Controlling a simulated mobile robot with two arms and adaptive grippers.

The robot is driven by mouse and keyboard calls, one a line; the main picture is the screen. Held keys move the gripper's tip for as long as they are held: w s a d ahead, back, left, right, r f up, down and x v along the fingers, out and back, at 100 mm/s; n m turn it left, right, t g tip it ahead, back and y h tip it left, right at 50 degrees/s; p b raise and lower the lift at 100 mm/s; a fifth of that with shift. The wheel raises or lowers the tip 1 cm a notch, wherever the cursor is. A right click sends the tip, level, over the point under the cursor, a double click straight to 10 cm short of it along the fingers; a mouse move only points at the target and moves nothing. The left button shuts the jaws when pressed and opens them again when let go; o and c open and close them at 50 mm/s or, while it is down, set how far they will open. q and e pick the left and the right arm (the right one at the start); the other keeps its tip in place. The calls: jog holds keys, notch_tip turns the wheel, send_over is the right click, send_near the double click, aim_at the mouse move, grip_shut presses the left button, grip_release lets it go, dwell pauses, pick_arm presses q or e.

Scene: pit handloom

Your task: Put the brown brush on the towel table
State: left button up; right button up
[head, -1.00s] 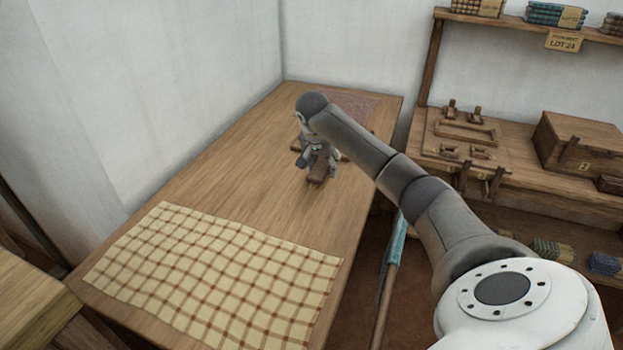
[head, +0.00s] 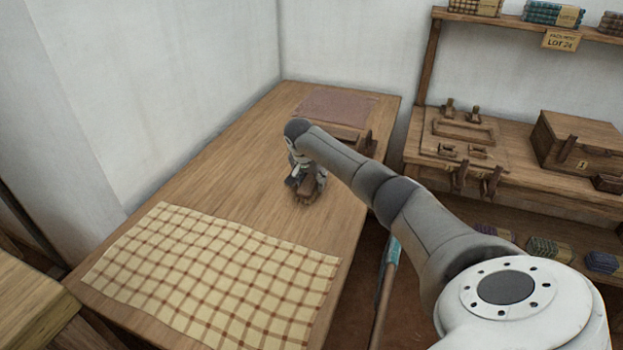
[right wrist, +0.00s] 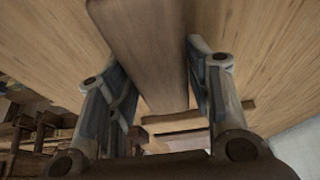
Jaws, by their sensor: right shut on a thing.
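The towel table (head: 215,185) is a long wooden table along the wall, with a cream and brown checked towel (head: 215,275) flat on its near part. My right gripper (head: 307,185) is over the table's right half, beyond the towel. It is shut on the brown brush (head: 306,197). In the right wrist view the brush (right wrist: 140,45) is a long dark wooden block between my two fingers (right wrist: 157,62). The brush is low over the tabletop; I cannot tell whether it touches. My left gripper is not in view.
A reddish-brown cloth (head: 335,104) lies at the table's far end, with a wooden piece (head: 350,136) near it. A side bench with a wooden box (head: 575,145) stands at right. A teal-topped pole (head: 388,270) leans by the table's right edge. The table's left middle is clear.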

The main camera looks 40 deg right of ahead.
jog(key=o, duration=1)
jog(key=shift+f, duration=0.1)
jog(key=shift+o, duration=0.2)
jog(key=v, duration=1.2)
